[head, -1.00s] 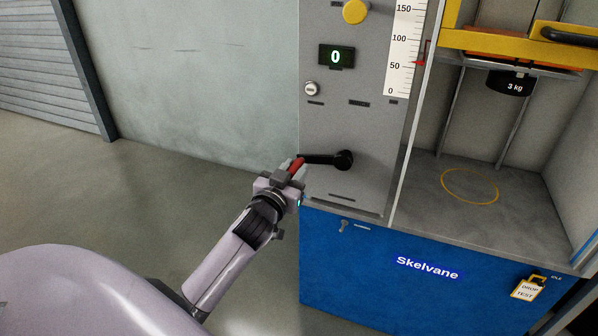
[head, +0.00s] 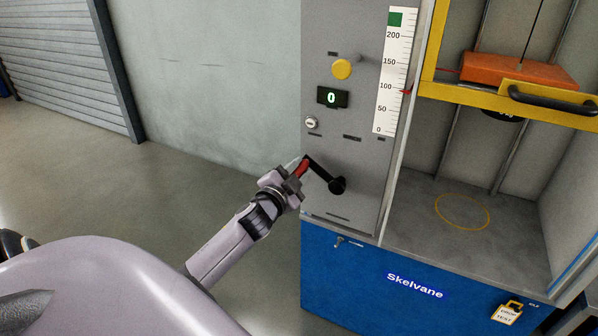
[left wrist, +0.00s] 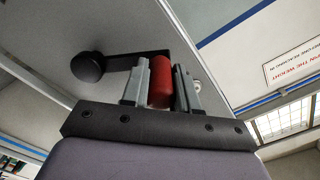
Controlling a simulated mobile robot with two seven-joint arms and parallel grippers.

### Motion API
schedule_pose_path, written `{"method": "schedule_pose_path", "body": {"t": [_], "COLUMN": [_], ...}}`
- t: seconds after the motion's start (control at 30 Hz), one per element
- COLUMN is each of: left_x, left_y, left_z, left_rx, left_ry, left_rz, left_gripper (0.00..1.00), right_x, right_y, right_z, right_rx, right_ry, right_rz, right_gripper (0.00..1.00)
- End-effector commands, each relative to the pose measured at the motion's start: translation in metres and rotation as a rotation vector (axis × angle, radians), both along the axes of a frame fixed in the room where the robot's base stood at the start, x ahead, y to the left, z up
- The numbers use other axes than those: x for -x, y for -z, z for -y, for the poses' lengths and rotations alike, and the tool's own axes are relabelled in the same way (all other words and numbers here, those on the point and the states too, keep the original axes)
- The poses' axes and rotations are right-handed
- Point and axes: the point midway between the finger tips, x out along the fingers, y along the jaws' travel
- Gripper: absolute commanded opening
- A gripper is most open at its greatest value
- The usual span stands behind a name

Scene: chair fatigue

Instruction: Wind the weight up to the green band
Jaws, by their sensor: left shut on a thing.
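My left gripper (head: 296,173) is shut on the red grip (head: 301,169) of the black crank (head: 323,173) on the grey panel. The crank arm points up and left from its hub. The left wrist view shows the red grip (left wrist: 161,82) between both fingers. The orange carriage (head: 520,70) hangs on a cable behind the yellow guard; the black weight (head: 503,116) below it is mostly hidden. The red pointer (head: 406,92) stands a little under 100 on the white scale (head: 388,100). The green band (head: 395,19) is at the scale's top, above 200. My right gripper is out of view.
The yellow guard (head: 450,92) with a black handle (head: 552,101) crosses the bay opening. A yellow knob (head: 342,69) and a display reading 0 (head: 332,98) sit above the crank. A yellow ring (head: 462,211) marks the bay floor. Open floor lies left of the cabinet.

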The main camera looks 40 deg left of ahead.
Motion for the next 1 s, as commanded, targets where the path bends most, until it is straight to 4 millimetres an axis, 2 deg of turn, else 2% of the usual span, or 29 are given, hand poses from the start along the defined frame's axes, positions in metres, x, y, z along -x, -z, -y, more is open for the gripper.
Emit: {"method": "schedule_pose_path", "body": {"t": [0.03, 0.3, 0.63, 1.0], "left_x": [-0.003, -0.007, -0.014, -0.022], "left_y": [-0.019, -0.036, -0.05, -0.055], "left_z": [0.003, 0.021, 0.049, 0.085], "left_rx": [-0.049, -0.298, -0.602, -0.941], "left_ry": [0.006, 0.007, 0.007, 0.011], "left_rz": [0.011, -0.05, -0.124, -0.205], "left_gripper": [0.0, 0.0, 0.0, 0.0], "right_x": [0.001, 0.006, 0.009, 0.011], "right_y": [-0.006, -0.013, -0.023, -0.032], "right_z": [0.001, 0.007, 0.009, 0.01], "right_rx": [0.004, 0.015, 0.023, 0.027], "right_ry": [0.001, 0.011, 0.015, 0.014], "right_rz": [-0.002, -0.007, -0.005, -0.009], "right_gripper": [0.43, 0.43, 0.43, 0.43]}}
